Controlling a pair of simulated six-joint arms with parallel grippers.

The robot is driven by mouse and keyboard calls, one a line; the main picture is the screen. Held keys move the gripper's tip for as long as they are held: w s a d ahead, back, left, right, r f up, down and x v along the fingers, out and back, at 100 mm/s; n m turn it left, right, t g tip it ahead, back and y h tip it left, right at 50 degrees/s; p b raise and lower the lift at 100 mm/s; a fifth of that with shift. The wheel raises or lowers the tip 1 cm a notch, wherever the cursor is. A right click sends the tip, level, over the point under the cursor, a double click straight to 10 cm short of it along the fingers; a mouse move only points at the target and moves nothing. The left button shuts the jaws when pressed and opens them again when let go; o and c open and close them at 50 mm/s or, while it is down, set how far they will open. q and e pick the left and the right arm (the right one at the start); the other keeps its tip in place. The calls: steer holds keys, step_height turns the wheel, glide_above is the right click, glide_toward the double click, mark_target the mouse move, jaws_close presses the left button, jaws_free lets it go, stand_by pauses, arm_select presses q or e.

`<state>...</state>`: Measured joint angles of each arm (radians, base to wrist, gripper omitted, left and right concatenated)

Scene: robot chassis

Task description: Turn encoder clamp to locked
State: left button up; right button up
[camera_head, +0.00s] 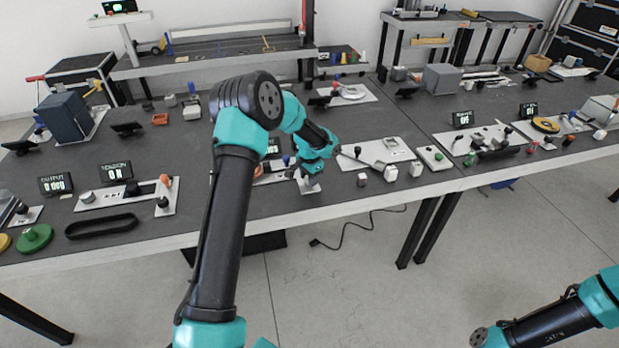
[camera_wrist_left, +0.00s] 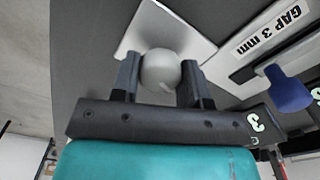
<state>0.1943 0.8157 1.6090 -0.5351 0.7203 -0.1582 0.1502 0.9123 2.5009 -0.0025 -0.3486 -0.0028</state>
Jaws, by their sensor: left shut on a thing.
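My left gripper (camera_head: 312,181) is over the front part of the long dark bench in the head view. In the left wrist view its two dark fingers (camera_wrist_left: 160,80) are shut on a round grey knob (camera_wrist_left: 161,66), one finger on each side. The knob stands on a light metal plate (camera_wrist_left: 190,38), whose front part also shows in the head view (camera_head: 308,188). I take this knob to be the encoder clamp. Its underside and any lock mark are hidden. My right arm shows at the lower right of the head view, but its gripper does not.
A black belt loop (camera_head: 101,226) lies left. The bench's front edge is close.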

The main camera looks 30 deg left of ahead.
arm_select(q)
steer(key=m, duration=1.3)
steer(key=shift+m, duration=0.3)
stand_by(0.3)
steer(key=o, duration=0.9)
steer(key=shift+o, duration=0.2)
step_height(320, 180, up, 18)
steer(key=shift+f, duration=0.25)
